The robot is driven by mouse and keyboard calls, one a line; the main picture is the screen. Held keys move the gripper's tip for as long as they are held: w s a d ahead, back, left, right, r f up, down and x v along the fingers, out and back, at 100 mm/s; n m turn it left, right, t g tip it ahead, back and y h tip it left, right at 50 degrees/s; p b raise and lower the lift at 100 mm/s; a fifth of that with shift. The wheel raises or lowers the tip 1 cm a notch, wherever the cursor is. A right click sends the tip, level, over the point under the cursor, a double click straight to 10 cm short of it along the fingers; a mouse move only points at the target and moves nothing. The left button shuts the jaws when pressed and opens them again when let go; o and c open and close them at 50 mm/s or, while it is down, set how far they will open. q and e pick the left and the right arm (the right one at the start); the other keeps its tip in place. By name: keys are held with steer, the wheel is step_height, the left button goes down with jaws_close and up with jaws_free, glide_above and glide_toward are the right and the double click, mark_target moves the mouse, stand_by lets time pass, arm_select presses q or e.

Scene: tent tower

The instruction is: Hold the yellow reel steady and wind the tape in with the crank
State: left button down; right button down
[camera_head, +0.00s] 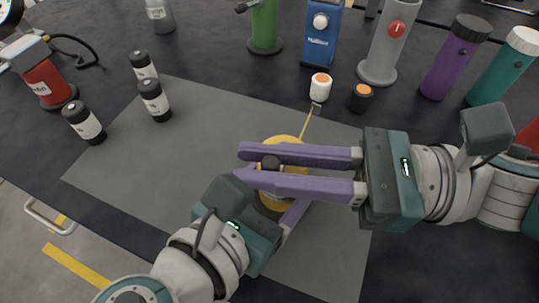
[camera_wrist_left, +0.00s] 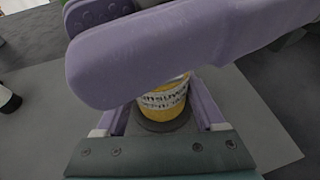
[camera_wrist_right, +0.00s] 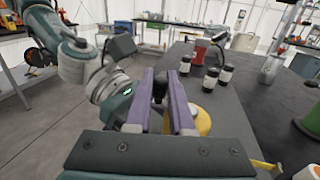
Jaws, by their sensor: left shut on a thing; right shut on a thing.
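The yellow reel (camera_head: 283,141) stands on the grey mat, partly hidden under my right gripper. Its printed yellow side shows in the left wrist view (camera_wrist_left: 165,100), above a dark round base. My left gripper (camera_head: 283,208) reaches in low from the front and is shut on the reel, with one finger on each side. My right gripper (camera_head: 250,168) comes in from the right above the reel and is shut on the black crank knob (camera_head: 270,163), which also shows between its fingers in the right wrist view (camera_wrist_right: 160,88). A short yellow tape (camera_head: 308,124) runs from the reel toward the back.
A small white bottle with an orange top (camera_head: 320,88) stands near the tape's end, with a black orange-topped one (camera_head: 361,97) beside it. Several black bottles (camera_head: 154,100) stand at the left. Tall cylinders (camera_head: 387,45) line the back.

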steer(key=shift+a+t, duration=0.1)
steer(key=shift+t, duration=0.2)
steer(key=shift+w+a+r+m+t+h, duration=0.1)
steer(key=shift+w+a+m+t+h, duration=0.25)
steer(key=shift+m+t+h, duration=1.1)
steer(key=shift+w+a+f+m+t+h, duration=0.1)
steer(key=shift+w+a+m+t+h, duration=0.45)
steer(key=shift+m+t, duration=1.6)
steer(key=shift+w+a+r+m+t+h, duration=0.15)
steer(key=shift+m+t+h, duration=1)
steer(key=shift+t, duration=1.35)
steer(key=c, duration=0.8)
jaws_free()
